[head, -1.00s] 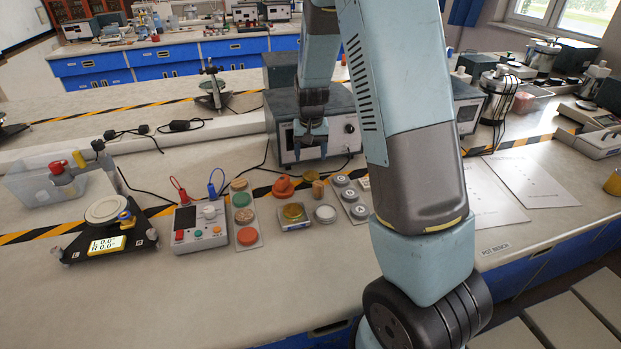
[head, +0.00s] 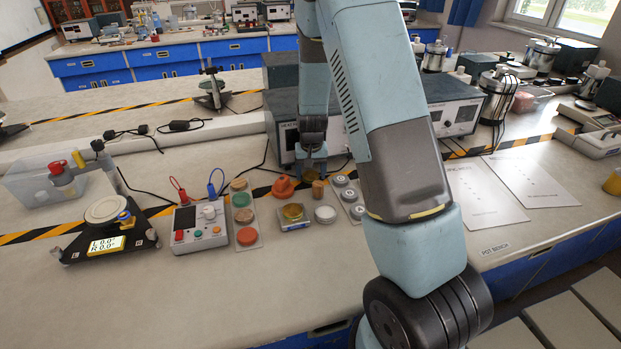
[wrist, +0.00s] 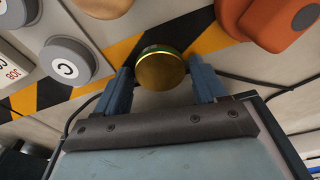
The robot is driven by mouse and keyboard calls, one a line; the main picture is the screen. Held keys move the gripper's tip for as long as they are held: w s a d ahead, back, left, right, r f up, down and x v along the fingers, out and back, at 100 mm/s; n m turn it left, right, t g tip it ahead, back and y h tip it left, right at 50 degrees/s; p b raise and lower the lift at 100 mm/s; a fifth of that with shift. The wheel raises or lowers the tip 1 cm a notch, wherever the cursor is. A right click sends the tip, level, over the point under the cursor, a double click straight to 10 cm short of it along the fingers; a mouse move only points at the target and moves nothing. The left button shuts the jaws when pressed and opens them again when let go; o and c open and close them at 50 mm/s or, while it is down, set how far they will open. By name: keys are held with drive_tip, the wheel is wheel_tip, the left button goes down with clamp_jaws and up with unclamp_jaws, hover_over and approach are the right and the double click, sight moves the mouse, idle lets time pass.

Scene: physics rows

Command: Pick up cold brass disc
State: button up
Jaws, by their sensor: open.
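My gripper (head: 311,172) is open at the back of the bench, pointing down in front of the grey instrument box. In the wrist view my gripper (wrist: 160,76) has its two blue-grey fingers on either side of a round brass disc (wrist: 160,70) with a thin green edge. Gaps show between the disc and the fingers. What bears the disc is hidden. In the head view this brass disc (head: 310,168) shows partly between the fingers. A second brass-coloured disc (head: 292,211) sits on a small pale plate nearer the front.
A cork-like cylinder (head: 318,189), an orange object (head: 283,187) and grey lettered weights (head: 348,194) stand close in front of my gripper. The instrument box (head: 343,125) is close behind. Black cables lie nearby. The bench front (head: 200,300) is clear.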

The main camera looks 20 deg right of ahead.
drive_tip(key=c, duration=1.1)
